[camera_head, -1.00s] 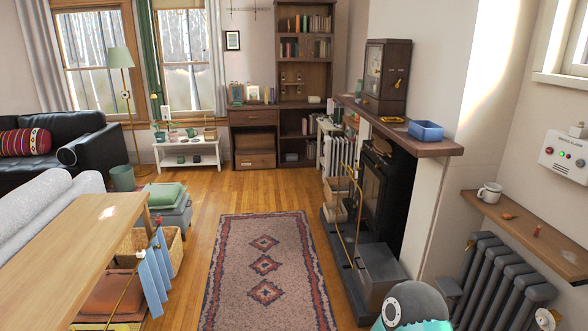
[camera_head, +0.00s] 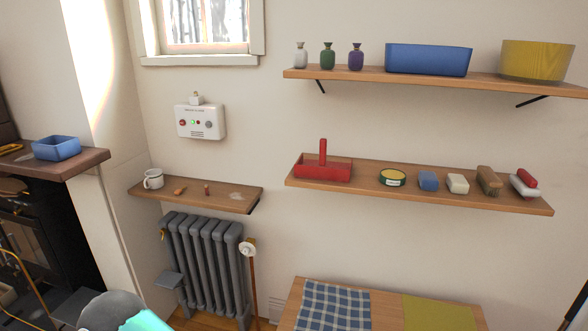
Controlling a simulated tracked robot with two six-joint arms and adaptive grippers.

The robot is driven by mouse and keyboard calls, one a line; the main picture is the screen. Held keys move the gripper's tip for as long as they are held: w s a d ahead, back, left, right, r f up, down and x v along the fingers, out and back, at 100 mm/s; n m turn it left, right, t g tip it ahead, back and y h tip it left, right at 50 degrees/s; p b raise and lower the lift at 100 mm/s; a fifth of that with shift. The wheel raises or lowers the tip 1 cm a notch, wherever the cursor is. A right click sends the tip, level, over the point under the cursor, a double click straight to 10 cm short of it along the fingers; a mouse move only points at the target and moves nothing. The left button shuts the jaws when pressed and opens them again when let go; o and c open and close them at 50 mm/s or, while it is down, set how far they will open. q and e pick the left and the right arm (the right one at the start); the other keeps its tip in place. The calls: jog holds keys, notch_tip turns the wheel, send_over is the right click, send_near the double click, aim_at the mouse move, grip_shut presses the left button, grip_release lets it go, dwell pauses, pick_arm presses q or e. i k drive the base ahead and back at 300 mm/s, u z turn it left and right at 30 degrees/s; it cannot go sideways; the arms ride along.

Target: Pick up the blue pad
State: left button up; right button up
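A small blue block (camera_head: 428,181), which looks like the blue pad, sits on the middle wall shelf (camera_head: 520,202) at the right. It stands between a round green and yellow tin (camera_head: 392,178) and a whitish block (camera_head: 458,183), with small gaps on both sides. Neither of my grippers is in view, so whether they are open or shut does not show. A grey and teal rounded part at the bottom left edge and a dark part at the bottom right edge seem to be my own.
On the same shelf are a red caddy (camera_head: 323,169), a brown brush (camera_head: 489,181) and a red and white brush (camera_head: 524,184). An upper shelf (camera_head: 480,79) hangs above. Below stands a wooden surface with a checked cloth (camera_head: 333,308). A radiator (camera_head: 207,262) stands at the left.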

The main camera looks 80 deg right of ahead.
aim_at(428, 180)
jog(key=u, duration=1.7)
jog(key=i, duration=0.1)
jog(key=z, duration=2.75)
jog(key=i, duration=0.2)
jog(key=z, duration=2.15)
jog(key=k, duration=0.6)
jog(key=z, duration=0.35)
jog(key=i, duration=1.65)
jog(key=u, duration=0.3)
